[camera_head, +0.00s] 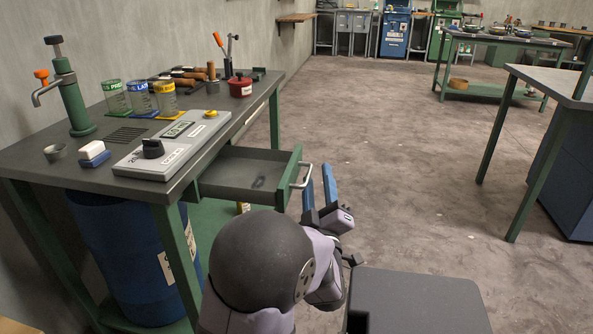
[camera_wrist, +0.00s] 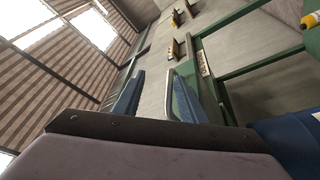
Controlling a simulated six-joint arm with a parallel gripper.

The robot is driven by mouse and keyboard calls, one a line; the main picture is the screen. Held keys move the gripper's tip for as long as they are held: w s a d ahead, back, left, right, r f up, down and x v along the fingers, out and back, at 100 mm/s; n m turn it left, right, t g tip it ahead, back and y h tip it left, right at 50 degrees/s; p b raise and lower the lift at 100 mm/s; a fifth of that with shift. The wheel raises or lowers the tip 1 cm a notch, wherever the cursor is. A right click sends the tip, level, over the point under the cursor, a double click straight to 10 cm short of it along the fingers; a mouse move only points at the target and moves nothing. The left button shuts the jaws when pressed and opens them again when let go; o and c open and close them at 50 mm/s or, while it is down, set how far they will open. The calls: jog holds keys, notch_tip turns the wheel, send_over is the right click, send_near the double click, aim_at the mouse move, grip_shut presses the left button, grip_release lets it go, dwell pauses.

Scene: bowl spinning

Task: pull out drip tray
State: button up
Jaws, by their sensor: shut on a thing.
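The drip tray (camera_head: 240,172), a shallow grey drawer with a green front, sticks out from under the workbench top in the head view. Its curved metal handle (camera_head: 296,184) faces right. My gripper (camera_head: 317,167) is at the handle, its two blue fingers pointing up. In the wrist view the handle (camera_wrist: 170,88) lies between the fingers (camera_wrist: 155,95), close against the right one. My gripper is shut on the handle. The exact contact is partly hidden by the fingers.
The green-framed bench (camera_head: 65,168) holds a grey scale (camera_head: 145,160), a green tap (camera_head: 76,100), several cups and a red pot (camera_head: 240,86). A blue barrel (camera_head: 125,255) stands underneath. The floor to the right of the tray is clear up to another table (camera_head: 560,85).

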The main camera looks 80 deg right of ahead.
aim_at(296, 168)
jog(key=w+a+f+n+t+y+p, duration=0.1)
jog(key=w+a+n+t+y+p, duration=0.15)
jog(key=a+n, duration=0.2)
jog(key=shift+m+h, duration=0.35)
jog(key=shift+h, duration=0.1)
jog(key=shift+f+b+x, duration=0.1)
jog(key=shift+b+x, duration=0.05)
jog(key=shift+x, duration=1.6)
jog(key=shift+f+b+x, duration=0.15)
jog(key=shift+x, duration=1.6)
jog(key=shift+w, duration=0.2)
jog(key=shift+c, duration=0.4)
grip_shut()
